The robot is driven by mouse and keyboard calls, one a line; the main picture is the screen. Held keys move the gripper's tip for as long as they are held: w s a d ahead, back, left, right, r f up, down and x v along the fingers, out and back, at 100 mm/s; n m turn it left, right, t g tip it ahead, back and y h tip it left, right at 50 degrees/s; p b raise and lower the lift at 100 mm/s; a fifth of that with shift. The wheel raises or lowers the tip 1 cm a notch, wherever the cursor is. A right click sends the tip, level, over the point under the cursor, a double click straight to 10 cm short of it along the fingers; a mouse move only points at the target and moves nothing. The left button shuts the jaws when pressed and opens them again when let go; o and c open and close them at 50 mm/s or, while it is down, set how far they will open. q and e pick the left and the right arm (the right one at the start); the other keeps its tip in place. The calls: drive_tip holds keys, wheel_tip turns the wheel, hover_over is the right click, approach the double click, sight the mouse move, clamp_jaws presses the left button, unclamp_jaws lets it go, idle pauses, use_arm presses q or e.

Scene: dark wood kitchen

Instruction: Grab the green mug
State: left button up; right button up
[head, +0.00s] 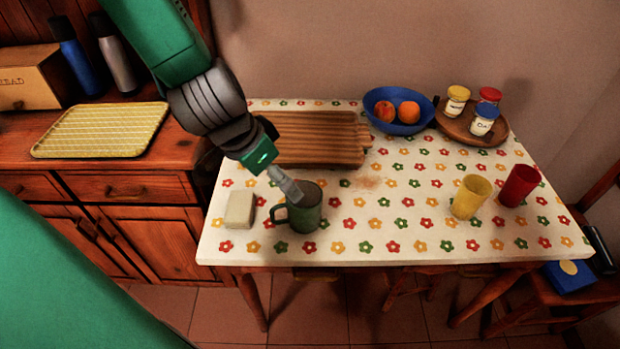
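The green mug (306,212) stands upright on the flowered tabletop near its front left edge, with its handle on the left side. My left gripper (291,190) reaches down from the upper left to the mug's left rim, above the handle. Its grey finger overlaps the rim in the picture; I cannot tell whether it touches the mug or reaches inside. Only one finger shows clearly, so the opening between the fingers is hidden. My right gripper is not in view.
A pale block (239,209) lies left of the mug. A wooden board (318,140) lies behind it. Yellow (471,196) and red (519,186) cups stand right. A blue fruit bowl (375,97) and a jar tray (457,127) are at the back. The front middle is clear.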

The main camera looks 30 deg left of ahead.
use_arm(q)
drive_tip(key=b, duration=0.3)
approach(304, 201)
drive_tip(key=s+d+f, duration=0.1)
drive_tip(key=x, duration=0.2)
drive_tip(key=d+b+x, duration=0.1)
drive_tip(key=x, duration=0.2)
drive_tip(key=shift+r, duration=0.15)
drive_tip(key=shift+w+d, duration=0.25)
drive_tip(key=shift+d, duration=0.05)
drive_tip(key=shift+s, duration=0.1)
drive_tip(key=shift+c, duration=0.3)
drive_tip(key=shift+a, duration=0.15)
drive_tip(key=c, duration=1.4)
drive_tip(key=shift+a, duration=0.1)
